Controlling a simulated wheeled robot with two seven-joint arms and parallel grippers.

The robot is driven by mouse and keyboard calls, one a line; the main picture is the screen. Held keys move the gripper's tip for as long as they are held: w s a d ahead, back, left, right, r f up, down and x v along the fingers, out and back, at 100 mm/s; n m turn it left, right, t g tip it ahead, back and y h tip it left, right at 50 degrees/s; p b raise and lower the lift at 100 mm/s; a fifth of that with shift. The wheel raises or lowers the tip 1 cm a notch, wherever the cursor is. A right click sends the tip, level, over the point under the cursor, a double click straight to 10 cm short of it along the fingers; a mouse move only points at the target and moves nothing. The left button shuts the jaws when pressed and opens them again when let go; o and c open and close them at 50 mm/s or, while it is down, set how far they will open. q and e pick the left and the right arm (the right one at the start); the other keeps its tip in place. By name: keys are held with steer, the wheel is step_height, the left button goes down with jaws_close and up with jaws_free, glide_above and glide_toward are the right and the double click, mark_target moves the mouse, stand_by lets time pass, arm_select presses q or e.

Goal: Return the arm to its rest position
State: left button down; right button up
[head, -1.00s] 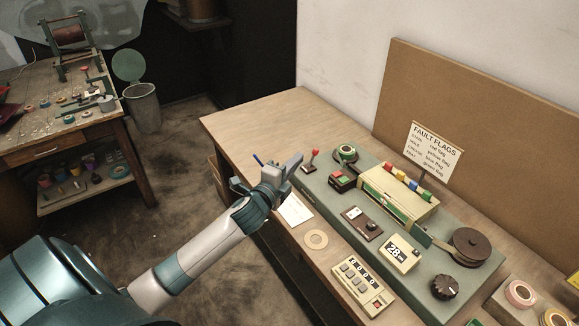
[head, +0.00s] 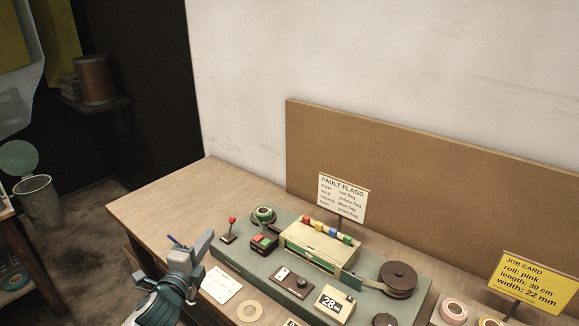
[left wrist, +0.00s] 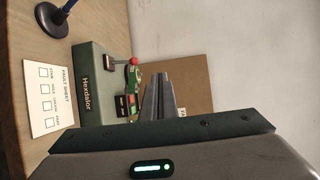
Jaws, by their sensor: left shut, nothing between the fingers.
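My left arm comes in at the bottom left of the head view. Its gripper (head: 205,240) is shut and empty, over the left front part of the workbench (head: 150,212), just left of the red-knobbed lever (head: 229,229). In the left wrist view the two grey fingers (left wrist: 159,96) lie together, with the green machine base (left wrist: 90,90) and the lever's red ball (left wrist: 134,61) beyond them. My right arm and gripper are not in view.
A blue pen on a round stand (left wrist: 55,20) is close by. The taping machine (head: 319,245) and dark reel (head: 398,278) stand right. A fault flags sign (head: 342,197) stands behind.

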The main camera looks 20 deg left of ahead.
arm_select(q)
steer(key=s+d+f+n+g+y, duration=0.1)
steer(key=s+d+f+n+g, duration=0.25)
steer(key=s+f, duration=0.35)
steer(key=s+d+f+n+g, duration=0.2)
steer(key=s+f+n+g, duration=0.1)
steer(key=s+f+n, duration=0.3)
steer(key=s+d+f+n+g+h, duration=0.1)
steer(key=s+d+f+n+g, duration=0.3)
steer(key=s, duration=0.8)
steer(key=s+d+f+n+g+h, duration=0.15)
steer(key=s+d+f+g, duration=0.35)
steer(key=s, duration=0.7)
step_height(320, 180, down, 30)
steer(key=s+d+b, duration=0.1)
steer(key=b, duration=0.1)
steer(key=s+a+f+b, duration=0.1)
steer(key=s+a+f, duration=0.2)
steer(key=s+f, duration=1.5)
steer(key=shift+f+g, duration=0.4)
steer(key=shift+g, duration=0.05)
